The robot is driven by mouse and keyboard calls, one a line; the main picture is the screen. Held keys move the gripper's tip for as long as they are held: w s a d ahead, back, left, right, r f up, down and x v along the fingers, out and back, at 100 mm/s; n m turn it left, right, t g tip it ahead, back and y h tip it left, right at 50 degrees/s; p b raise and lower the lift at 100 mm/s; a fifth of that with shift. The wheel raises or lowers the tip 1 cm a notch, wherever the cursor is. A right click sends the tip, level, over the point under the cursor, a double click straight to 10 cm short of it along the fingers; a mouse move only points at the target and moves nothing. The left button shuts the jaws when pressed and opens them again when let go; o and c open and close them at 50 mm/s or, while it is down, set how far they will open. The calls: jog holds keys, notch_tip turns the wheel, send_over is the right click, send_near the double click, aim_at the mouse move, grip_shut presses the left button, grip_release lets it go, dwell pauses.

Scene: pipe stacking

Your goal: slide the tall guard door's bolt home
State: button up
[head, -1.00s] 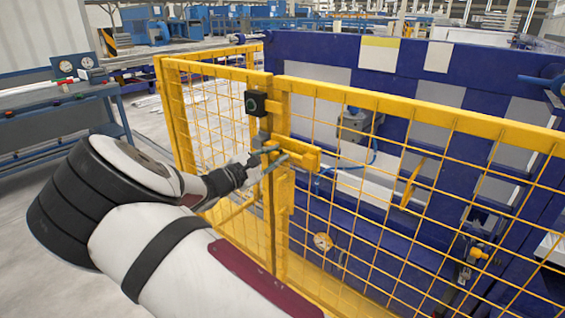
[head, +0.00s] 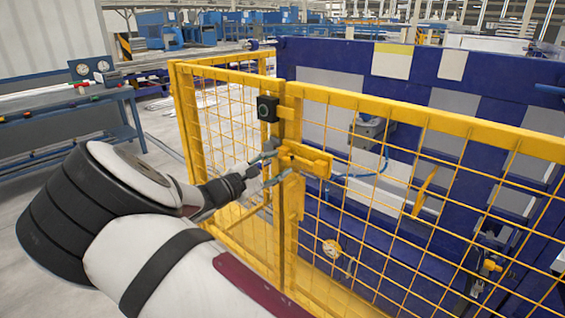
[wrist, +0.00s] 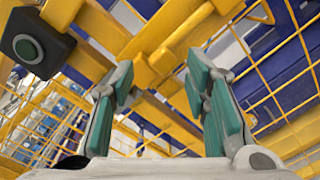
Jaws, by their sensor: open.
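The tall guard door (head: 420,125) is a yellow mesh panel beside a yellow mesh fence section. Its yellow bolt assembly (head: 312,162) sits at the post in the head view. The bolt's yellow parts also show at the top middle of the wrist view (wrist: 160,62). My gripper (head: 279,163) is at the left end of the bolt assembly, fingers spread above and below it. In the wrist view my gripper (wrist: 163,75) is open, its teal-padded fingers apart with yellow metal beyond them. I see no clear grip, and contact cannot be told. How far the bolt reaches is unclear.
A blue machine (head: 330,65) stands behind the mesh. A workbench (head: 70,105) is at the left.

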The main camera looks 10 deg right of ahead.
jog(key=v, duration=0.8)
jog(key=shift+s+a, duration=0.15)
jog(key=shift+a, duration=0.05)
jog(key=s+d+r+m+g+y+p, duration=0.3)
jog(key=s+d+m+g+y, duration=0.5)
jog(key=s+d, duration=0.8)
jog(key=s+a+r+m+t+y, duration=0.1)
jog(key=s+r+m+y, duration=0.2)
jog(key=s, duration=0.9)
jog(key=s+a+r+m+t+y, duration=0.1)
jog(key=s+r+m+y, duration=0.3)
jog(key=s, duration=0.8)
jog(key=shift+a+r+m+p, duration=0.2)
jog(key=shift+r+m+p, duration=0.1)
jog(key=shift+r, duration=0.7)
